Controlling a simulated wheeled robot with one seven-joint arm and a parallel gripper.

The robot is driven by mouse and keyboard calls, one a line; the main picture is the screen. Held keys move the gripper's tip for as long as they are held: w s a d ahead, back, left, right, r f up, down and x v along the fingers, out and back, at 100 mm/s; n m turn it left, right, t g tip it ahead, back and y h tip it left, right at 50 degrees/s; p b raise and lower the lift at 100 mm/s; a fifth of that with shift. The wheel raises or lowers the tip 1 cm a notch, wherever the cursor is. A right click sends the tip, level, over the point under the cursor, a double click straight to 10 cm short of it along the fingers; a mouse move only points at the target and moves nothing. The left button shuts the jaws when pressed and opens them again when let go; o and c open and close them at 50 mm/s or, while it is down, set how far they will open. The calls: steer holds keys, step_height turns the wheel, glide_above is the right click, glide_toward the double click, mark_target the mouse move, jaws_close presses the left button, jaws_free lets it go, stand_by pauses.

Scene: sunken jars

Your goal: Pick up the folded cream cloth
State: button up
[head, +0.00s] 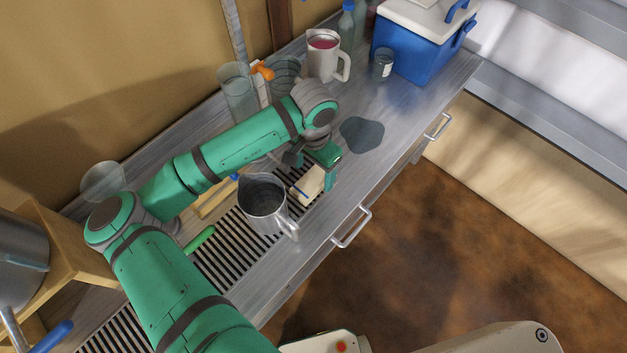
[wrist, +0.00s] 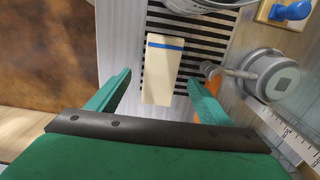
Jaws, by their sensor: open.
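The folded cream cloth (head: 309,184) lies on the counter at the edge of the slotted drain grille, just right of the metal pitcher in the head view. In the wrist view the cloth (wrist: 161,75) is a long cream block with a blue stripe near its far end. My gripper (wrist: 160,86) is open, with one green finger on each side of the cloth and a gap on both sides. In the head view my gripper (head: 322,168) is above the cloth and partly hides it. I cannot tell how far above it the fingertips are.
The metal pitcher (head: 264,196) stands close beside the cloth. In the wrist view a grey round-ended tool (wrist: 270,76) lies to the right, near a ruler (wrist: 289,134). A dark puddle (head: 362,134) and the counter's front edge are nearby. A blue cooler (head: 413,48) stands farther back.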

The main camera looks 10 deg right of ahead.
mark_target(313, 179)
steer(key=shift+w+f, duration=0.1)
steer(key=shift+f, duration=1.75)
steer(key=c, duration=1.2)
steer(key=shift+o, duration=0.2)
steer(key=shift+r, duration=0.1)
steer(key=shift+r, duration=0.55)
steer(key=s+d+r, duration=0.2)
steer(key=s+r, duration=0.4)
steer(key=s+d+r, duration=0.2)
steer(key=s+r, duration=0.3)
steer(key=s, duration=0.2)
steer(key=shift+s+d+r, duration=0.15)
steer(key=shift+d+r, duration=0.15)
steer(key=shift+r, duration=0.1)
